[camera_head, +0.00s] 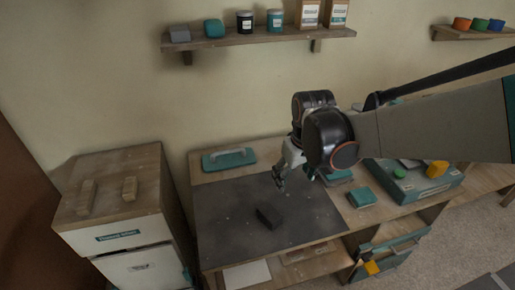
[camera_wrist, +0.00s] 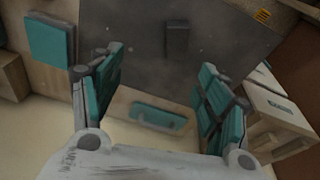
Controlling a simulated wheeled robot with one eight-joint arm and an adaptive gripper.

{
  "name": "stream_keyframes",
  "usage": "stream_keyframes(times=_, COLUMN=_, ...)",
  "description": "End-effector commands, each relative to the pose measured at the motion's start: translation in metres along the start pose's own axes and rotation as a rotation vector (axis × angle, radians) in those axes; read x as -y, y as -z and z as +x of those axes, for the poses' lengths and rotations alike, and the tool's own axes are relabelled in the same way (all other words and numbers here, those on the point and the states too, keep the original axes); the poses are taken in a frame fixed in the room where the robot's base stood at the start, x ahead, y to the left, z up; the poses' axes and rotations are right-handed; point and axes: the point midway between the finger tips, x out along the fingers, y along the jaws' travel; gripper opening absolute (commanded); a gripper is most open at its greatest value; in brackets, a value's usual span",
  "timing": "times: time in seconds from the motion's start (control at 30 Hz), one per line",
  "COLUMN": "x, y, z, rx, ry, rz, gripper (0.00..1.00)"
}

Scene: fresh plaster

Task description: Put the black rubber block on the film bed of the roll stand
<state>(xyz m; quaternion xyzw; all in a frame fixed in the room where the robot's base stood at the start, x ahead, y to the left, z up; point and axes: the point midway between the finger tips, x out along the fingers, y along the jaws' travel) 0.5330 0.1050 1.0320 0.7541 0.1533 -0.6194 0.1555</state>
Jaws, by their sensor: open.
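The black rubber block (camera_head: 269,217) lies on the dark grey mat on the workbench, near the mat's front middle. In the wrist view the block (camera_wrist: 177,40) lies beyond my fingers, roughly in line with the gap between them. My gripper (camera_head: 293,176) is above the mat, behind and to the right of the block, apart from it. In the wrist view my gripper (camera_wrist: 160,80) shows two teal-padded fingers spread wide with nothing between them. I cannot clearly make out the roll stand or its film bed.
A teal float (camera_head: 228,159) lies at the bench's back left. A teal block (camera_head: 361,197) and a teal box (camera_head: 410,182) with a yellow piece are on the right. A wooden-topped cabinet (camera_head: 117,187) stands left. A wall shelf (camera_head: 262,38) holds jars. The mat around the block is clear.

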Motion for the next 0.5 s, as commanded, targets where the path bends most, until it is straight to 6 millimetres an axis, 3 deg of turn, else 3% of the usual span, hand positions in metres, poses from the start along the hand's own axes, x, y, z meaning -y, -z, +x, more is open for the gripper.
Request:
stream_keyframes(times=0.27, x=0.015, y=0.025, z=0.031, rx=0.066, ry=0.024, rz=-0.086, gripper=0.69)
stream_keyframes(times=0.5, x=0.033, y=0.042, z=0.071, rx=0.141, ry=0.051, rz=-0.179, gripper=0.69)
